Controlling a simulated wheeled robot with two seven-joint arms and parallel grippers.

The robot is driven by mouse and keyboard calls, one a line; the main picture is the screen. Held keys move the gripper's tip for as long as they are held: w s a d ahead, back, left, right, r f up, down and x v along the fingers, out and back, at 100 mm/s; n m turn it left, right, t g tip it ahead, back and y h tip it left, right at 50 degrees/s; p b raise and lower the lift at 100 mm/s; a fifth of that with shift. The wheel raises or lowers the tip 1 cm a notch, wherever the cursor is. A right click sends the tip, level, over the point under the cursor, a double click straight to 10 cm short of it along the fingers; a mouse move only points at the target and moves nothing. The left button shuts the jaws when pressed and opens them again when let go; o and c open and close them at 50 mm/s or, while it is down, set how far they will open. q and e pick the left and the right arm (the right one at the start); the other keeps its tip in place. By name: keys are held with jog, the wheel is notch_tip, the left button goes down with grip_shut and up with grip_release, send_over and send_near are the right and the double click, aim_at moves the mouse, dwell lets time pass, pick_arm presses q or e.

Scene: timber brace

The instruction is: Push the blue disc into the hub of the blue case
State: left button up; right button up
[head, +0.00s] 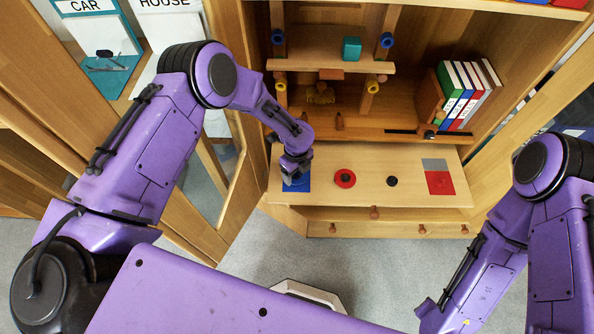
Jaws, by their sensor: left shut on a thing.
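My left gripper (295,172) points down over the left end of the cabinet's pale worktop and is shut. A round blue piece, the blue case (300,182), shows just under its fingers on a blue square patch. The fingers cover most of this spot. The blue disc cannot be told apart from the case here; the thing between the fingers is mostly hidden, and it fits the disc. Whether disc and case touch cannot be seen. My right gripper is out of view; only part of my right arm shows at the lower right.
On the worktop (400,200), a red ring with a dark centre (345,178), a small black round piece (392,181) and a red and grey patch (440,183) lie to the right. Shelves with books (464,95) stand behind. An open glazed door (205,185) is at the left.

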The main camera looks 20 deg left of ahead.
aim_at(297, 177)
pick_arm(q)
jog(key=shift+f+b, duration=0.5)
jog(key=shift+f, duration=0.05)
dwell(0.9)
jog(key=shift+f, duration=0.1)
jog(key=o, duration=1.1)
jog(key=shift+c, duration=0.2)
notch_tip(297, 177, up, 11)
jog(key=shift+f, duration=0.15)
